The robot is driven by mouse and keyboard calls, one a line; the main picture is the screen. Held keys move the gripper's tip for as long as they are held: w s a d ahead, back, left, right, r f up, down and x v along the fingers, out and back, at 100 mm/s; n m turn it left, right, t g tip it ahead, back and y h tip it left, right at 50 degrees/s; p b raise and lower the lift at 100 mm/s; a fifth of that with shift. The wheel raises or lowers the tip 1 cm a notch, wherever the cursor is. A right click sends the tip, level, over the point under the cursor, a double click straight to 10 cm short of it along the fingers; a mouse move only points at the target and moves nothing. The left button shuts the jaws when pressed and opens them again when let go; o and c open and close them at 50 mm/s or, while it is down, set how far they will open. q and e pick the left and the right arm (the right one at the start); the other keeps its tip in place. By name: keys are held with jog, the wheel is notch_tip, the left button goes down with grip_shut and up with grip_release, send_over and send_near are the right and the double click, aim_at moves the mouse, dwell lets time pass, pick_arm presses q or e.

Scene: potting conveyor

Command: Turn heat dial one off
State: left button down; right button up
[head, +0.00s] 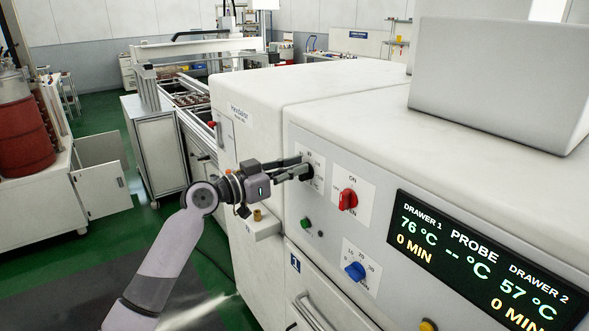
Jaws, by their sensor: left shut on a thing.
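My left gripper (301,171) reaches in from the left to the front panel of the white cabinet (345,132). It is shut on a dark dial on the panel's upper left, in front of a white scale plate (318,160) with printed numbers. The fingers cover most of the dial, so its pointer setting cannot be read. No label showing "one" is readable beside it. My right gripper is not in view.
A red switch (348,200) sits just right of the gripped dial. A blue dial (355,270), a green button (305,223) and a display (485,262) reading 76 °C and 57 °C are on the same panel. A drawer handle (315,312) sticks out below.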

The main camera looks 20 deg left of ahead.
pick_arm(q)
jog(key=shift+w+a+f+n+p, duration=0.25)
jog(key=shift+n+p, duration=0.5)
jog(key=shift+n, duration=2.2)
jog(key=shift+w+a+f+n+p, duration=0.1)
jog(key=shift+a+f+n+p, duration=0.4)
jog(key=shift+n, duration=2.4)
jog(key=shift+w+f+n+p, duration=0.2)
jog(key=shift+n+p, duration=0.75)
jog(key=shift+n, duration=2)
jog(key=c, duration=1.6)
grip_release()
jog(key=shift+c, duration=0.2)
